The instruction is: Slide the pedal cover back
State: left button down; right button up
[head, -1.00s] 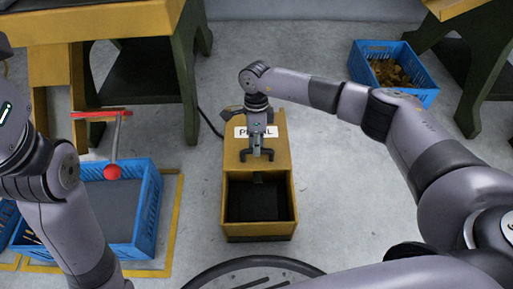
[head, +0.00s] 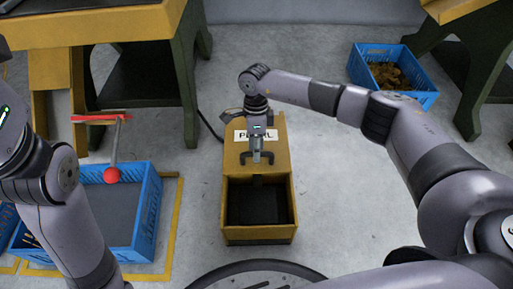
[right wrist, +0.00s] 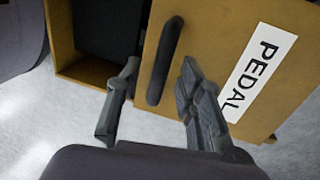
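The yellow pedal box (head: 258,234) stands on the floor, its front compartment open and dark inside. The yellow pedal cover (head: 281,160), with a white PEDAL label (head: 243,136), lies over the rear part. My right gripper (head: 257,160) is over the cover, pointing down, fingers apart. In the right wrist view, the cover's black bar handle (right wrist: 165,60) shows between the two open fingers (right wrist: 158,95); I cannot tell whether either touches it. My left arm shows at the left, but its gripper is out of view.
Another blue crate (head: 420,98) holding copper-coloured pieces is at the back right. Workbenches (head: 95,22) stand behind. Floor right of the box is clear.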

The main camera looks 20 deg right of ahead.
notch_tip(320, 180, up, 12)
jog(key=w, duration=0.2)
jog(key=shift+d+f, duration=0.25)
jog(key=shift+d, duration=0.1)
jog(key=shift+a, duration=0.1)
